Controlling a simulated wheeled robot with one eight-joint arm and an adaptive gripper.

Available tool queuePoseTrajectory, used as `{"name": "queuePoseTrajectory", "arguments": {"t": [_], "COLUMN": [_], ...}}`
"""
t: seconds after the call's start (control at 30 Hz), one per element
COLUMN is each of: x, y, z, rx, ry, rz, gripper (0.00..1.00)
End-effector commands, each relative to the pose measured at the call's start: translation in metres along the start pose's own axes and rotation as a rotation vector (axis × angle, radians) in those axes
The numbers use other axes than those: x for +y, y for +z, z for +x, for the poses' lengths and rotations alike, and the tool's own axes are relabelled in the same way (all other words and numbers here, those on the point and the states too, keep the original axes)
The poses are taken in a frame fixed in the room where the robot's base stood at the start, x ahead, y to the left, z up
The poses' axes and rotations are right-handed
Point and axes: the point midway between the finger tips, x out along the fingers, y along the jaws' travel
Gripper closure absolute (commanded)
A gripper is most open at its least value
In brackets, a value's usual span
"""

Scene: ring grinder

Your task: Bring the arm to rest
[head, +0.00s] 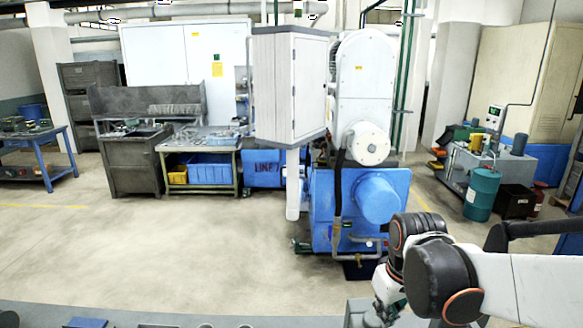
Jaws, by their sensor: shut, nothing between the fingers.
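My arm comes in from the right edge and bends at a dark joint near the bottom right. Its end, my gripper (382,306), hangs low in front of the blue machine base, close to the bottom edge of the head view. The gripper is shut and holds nothing. Its fingers are small and partly hidden by the arm.
The ring grinder (367,85) with its blue base (335,205) stands beyond the gripper. A workbench (200,146), a dark cabinet (135,170) and a blue table (42,165) stand left. A teal drum (481,193) stands right. The floor at left is clear.

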Motion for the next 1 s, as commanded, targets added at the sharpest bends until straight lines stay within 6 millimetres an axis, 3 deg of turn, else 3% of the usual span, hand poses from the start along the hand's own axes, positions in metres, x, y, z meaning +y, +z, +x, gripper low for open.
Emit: {"name": "queuePoseTrajectory", "arguments": {"t": [0.03,0.27,0.6,0.8,1.0], "x": [-0.004,-0.018,-0.039,-0.046,-0.048], "y": [0.013,0.051,0.111,0.132,0.137], "z": [0.012,0.029,0.073,0.092,0.095], "rx": [0.023,0.137,0.305,0.374,0.395], "ry": [0.008,0.039,0.063,0.067,0.067], "rz": [0.019,0.118,0.259,0.314,0.332], "gripper": [1.00,1.00,1.00,1.00,1.00]}}
